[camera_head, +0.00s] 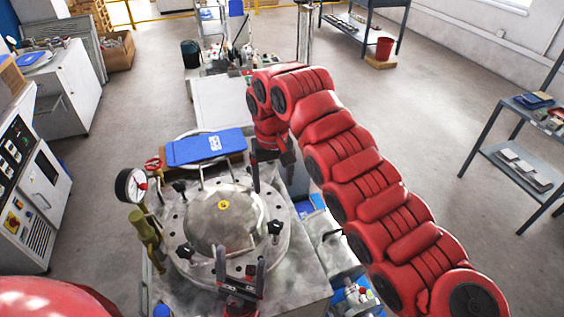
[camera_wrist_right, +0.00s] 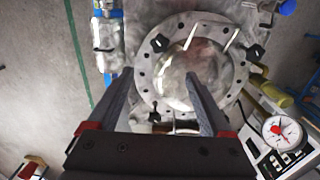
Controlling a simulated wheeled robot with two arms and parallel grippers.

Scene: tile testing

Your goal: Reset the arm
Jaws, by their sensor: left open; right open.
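My right arm, red and segmented, comes in from the right of the head view and bends down at its wrist. Its gripper (camera_head: 268,180) hangs above the back right of the round metal lid (camera_head: 216,228); the arm partly hides it. In the right wrist view the right gripper (camera_wrist_right: 160,75) is open, with two dark fingers wide apart and nothing between them. The domed lid (camera_wrist_right: 176,78) lies beyond the fingertips. My left gripper (camera_head: 238,268) is open and empty at the lid's front edge, low in the head view. Whether it touches the lid cannot be told.
A pressure gauge (camera_head: 131,185) stands left of the lid. A blue item (camera_head: 205,147) lies behind it. Black clamp knobs (camera_head: 275,227) ring the lid. A control cabinet (camera_head: 30,175) stands at left, a shelf (camera_head: 520,160) at right. The floor (camera_head: 400,110) between is clear.

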